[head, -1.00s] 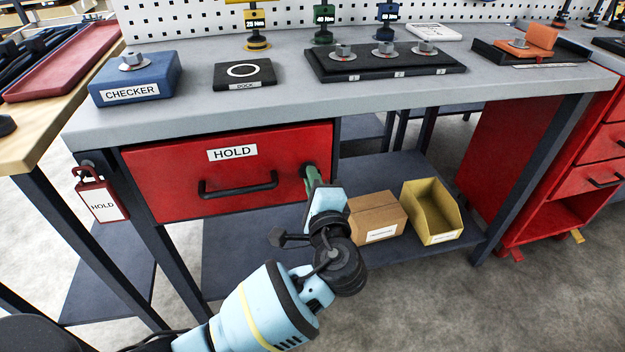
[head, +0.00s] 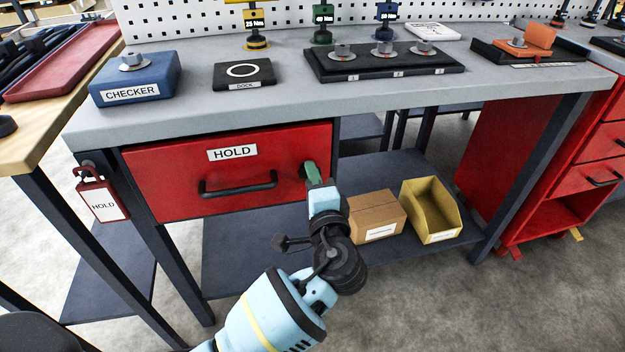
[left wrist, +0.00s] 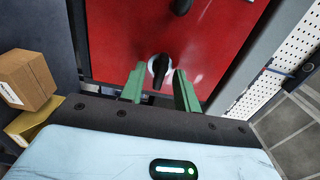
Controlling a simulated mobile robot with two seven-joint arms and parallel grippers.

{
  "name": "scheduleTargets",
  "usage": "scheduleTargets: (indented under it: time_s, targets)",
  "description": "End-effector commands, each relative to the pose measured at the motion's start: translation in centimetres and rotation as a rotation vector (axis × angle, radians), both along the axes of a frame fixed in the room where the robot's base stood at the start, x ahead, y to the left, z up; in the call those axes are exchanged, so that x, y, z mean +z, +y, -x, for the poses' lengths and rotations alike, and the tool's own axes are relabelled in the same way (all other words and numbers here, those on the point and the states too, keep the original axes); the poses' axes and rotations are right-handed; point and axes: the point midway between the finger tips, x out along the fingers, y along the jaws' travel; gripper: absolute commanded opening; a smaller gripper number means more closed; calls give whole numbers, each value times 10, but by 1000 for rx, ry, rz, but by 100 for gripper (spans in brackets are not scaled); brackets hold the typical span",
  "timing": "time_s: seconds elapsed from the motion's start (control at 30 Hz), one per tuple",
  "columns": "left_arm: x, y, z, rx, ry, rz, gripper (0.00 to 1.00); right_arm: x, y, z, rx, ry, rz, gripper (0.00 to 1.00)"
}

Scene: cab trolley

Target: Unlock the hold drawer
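The red HOLD drawer (head: 165,180) is shut under the grey bench, with a black bar handle (head: 238,187) and a HOLD label. A small black and silver lock knob (left wrist: 159,70) is on its front; in the head view my fingers hide most of it. My left gripper (head: 312,172) is at the drawer's right end. In the left wrist view its green fingers (left wrist: 160,85) are parted, one on each side of the knob, with narrow gaps; I cannot tell whether either touches it. My right gripper is not in view.
A red HOLD tag (head: 101,200) hangs at the bench's left leg. A cardboard box (head: 376,212) and a yellow bin (head: 432,210) stand on the lower shelf (head: 240,260), right of my gripper. The blue CHECKER block (head: 135,80) is on the bench top.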

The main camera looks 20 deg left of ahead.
Motion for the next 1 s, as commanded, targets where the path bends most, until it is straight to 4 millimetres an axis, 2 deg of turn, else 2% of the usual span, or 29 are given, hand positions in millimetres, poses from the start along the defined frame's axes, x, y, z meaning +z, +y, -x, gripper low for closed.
scheduleTargets:
  time_s: [0.17, 0.6, 0.77, 1.0]
  targets:
    - [0, -4, 6, -1, 1, 1, 32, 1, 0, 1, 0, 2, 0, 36]
    - [0, -39, 57, -1, 1, 2, 32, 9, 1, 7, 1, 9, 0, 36]
    - [0, -43, 64, 0, 0, 0, 32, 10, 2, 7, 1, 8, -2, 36]
    - [0, -44, 65, 0, 0, 0, 32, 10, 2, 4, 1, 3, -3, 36]
